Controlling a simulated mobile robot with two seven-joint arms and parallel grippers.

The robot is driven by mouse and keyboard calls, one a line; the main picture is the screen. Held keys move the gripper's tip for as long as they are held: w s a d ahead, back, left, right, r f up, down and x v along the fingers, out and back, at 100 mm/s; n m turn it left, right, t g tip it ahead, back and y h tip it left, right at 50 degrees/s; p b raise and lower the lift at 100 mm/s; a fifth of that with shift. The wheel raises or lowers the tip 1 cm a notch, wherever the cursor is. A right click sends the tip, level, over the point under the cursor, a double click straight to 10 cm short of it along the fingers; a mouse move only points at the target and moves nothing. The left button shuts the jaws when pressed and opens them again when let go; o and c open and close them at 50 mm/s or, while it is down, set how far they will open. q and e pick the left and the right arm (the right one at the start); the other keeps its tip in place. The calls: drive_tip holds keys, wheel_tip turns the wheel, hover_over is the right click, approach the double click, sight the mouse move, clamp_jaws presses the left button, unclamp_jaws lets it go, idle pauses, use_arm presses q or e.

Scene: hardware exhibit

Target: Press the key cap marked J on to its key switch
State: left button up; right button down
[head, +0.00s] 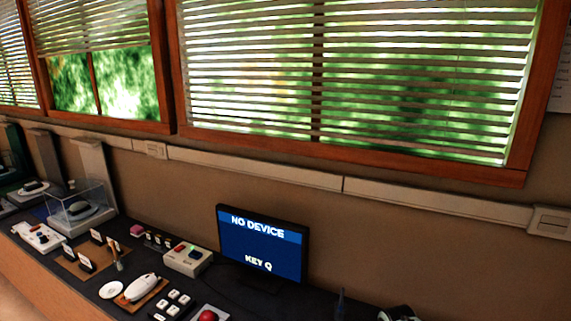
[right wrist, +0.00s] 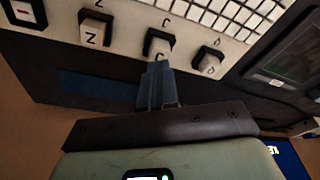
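No key cap marked J can be made out in either view. In the right wrist view a pale panel (right wrist: 125,48) carries a key cap that looks marked Z (right wrist: 91,32), one that looks marked C (right wrist: 158,47) and a third cap (right wrist: 209,63) whose letter is unclear. My right gripper (right wrist: 158,66) has its fingers together, with no object visible between them. Its tips overlap the lower edge of the C cap; contact cannot be told. In the head view small white key caps (head: 173,295) sit on a dark board at the bottom. My left gripper is in neither view.
In the head view a monitor (head: 261,243) reads "NO DEVICE" and "KEY Q". A pale box with coloured buttons (head: 188,259), a white mouse-like device (head: 141,287), a red ball (head: 208,316) and a clear display case (head: 80,209) crowd the dark counter below the windows.

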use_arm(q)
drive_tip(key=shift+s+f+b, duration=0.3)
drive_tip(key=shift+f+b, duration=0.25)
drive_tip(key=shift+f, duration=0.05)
use_arm(e)
drive_tip(key=shift+f, duration=1)
idle(0.4)
drive_tip(key=shift+r+p, duration=2.05)
drive_tip(key=shift+r, duration=1.5)
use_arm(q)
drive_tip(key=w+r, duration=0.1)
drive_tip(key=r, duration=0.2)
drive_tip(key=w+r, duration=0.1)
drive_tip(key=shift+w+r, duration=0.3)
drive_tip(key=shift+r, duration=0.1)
